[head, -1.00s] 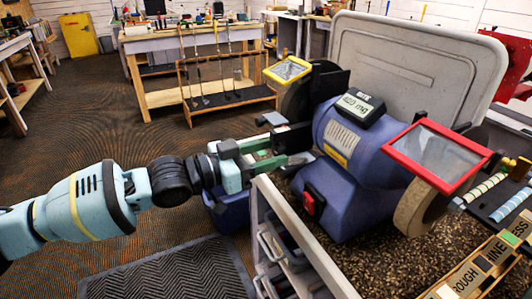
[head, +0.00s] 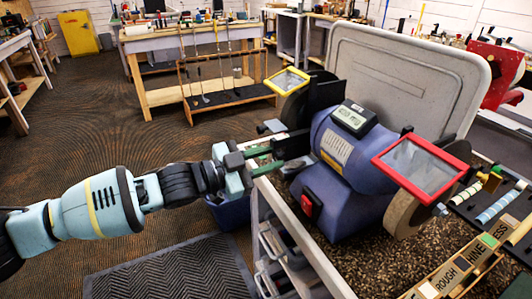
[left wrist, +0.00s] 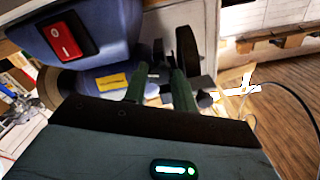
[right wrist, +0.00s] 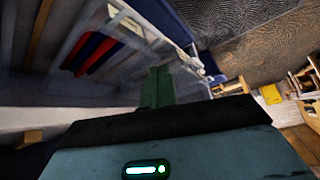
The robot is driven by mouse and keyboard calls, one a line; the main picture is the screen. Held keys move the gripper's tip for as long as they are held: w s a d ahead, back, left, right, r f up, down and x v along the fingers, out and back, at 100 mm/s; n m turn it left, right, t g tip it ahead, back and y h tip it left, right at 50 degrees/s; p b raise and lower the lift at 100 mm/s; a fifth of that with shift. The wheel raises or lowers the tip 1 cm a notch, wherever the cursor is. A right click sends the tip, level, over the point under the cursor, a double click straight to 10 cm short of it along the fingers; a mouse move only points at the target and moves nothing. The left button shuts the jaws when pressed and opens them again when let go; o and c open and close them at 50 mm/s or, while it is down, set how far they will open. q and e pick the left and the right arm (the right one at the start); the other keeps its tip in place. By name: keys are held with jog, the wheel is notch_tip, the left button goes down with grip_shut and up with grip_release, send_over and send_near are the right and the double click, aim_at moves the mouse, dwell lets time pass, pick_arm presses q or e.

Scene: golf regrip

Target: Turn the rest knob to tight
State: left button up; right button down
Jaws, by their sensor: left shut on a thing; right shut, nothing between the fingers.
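The blue bench grinder (head: 345,185) stands on the speckled top of a grey cart. My left gripper (head: 272,158) is at its left side, by the dark rest bracket (head: 294,145) below the yellow-framed shield. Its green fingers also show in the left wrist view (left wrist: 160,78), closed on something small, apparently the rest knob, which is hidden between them. Any tight marking is not legible. My right gripper (right wrist: 158,88) shows only in the right wrist view, shut and empty.
A red switch (head: 310,204) is on the grinder's front. The red-framed shield (head: 420,166) and right wheel (head: 403,213) stand to the right. A labelled wooden strip (head: 460,265) lies at the front right. A blue bin (head: 230,211) is below the left gripper. Floor at the left is clear.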

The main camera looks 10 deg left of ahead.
pick_arm(q)
jog(key=shift+m, duration=0.3)
jog(key=o, duration=1)
jog(key=shift+s+a, duration=0.1)
jog(key=v, duration=0.7)
jog(key=shift+s+a, duration=0.2)
